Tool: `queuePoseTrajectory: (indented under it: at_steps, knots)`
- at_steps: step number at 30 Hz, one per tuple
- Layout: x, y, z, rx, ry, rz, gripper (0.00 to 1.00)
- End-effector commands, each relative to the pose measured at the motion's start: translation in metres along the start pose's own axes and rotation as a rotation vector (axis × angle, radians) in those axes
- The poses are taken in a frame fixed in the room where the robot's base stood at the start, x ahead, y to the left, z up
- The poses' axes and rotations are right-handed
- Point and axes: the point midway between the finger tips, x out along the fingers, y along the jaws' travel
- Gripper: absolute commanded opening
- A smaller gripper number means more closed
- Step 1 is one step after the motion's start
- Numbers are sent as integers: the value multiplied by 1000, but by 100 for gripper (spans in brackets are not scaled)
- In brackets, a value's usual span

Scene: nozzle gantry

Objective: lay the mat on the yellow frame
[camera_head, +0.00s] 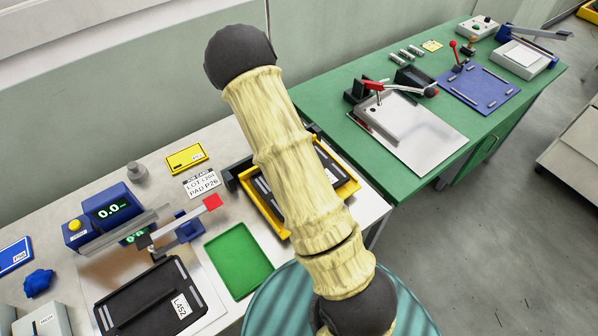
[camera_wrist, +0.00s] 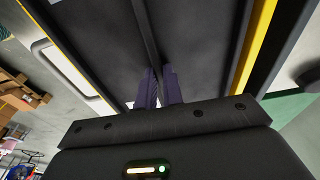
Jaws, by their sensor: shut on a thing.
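The yellow frame (camera_head: 349,189) stands on the bench in the middle of the head view, largely hidden behind my arm. A black mat (camera_head: 333,172) with pale strips shows within its outline on both sides of my arm. In the wrist view, the fingers of my gripper (camera_wrist: 159,88) are shut on a thin rib of a dark panel, which looks like the mat (camera_wrist: 100,40). A yellow edge of the frame (camera_wrist: 255,45) runs along the right there. My gripper is hidden in the head view. I cannot tell whether the mat rests on the frame or hangs just above it.
A black plate marked L452 (camera_head: 130,303) lies at the lower left, near a blue scale (camera_head: 112,213). A green tray (camera_head: 238,258) sits left of the frame. A job card (camera_head: 202,184) lies behind. A green bench (camera_head: 403,185) with a metal plate (camera_head: 415,135) adjoins at right.

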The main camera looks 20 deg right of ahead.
Motion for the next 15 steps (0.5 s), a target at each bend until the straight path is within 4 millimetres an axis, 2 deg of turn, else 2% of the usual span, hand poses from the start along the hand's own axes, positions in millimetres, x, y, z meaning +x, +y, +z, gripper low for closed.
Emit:
queuePoseTrajectory:
  at_steps: [15]
  knots:
    - [12,0,2,0,0,-1,0]
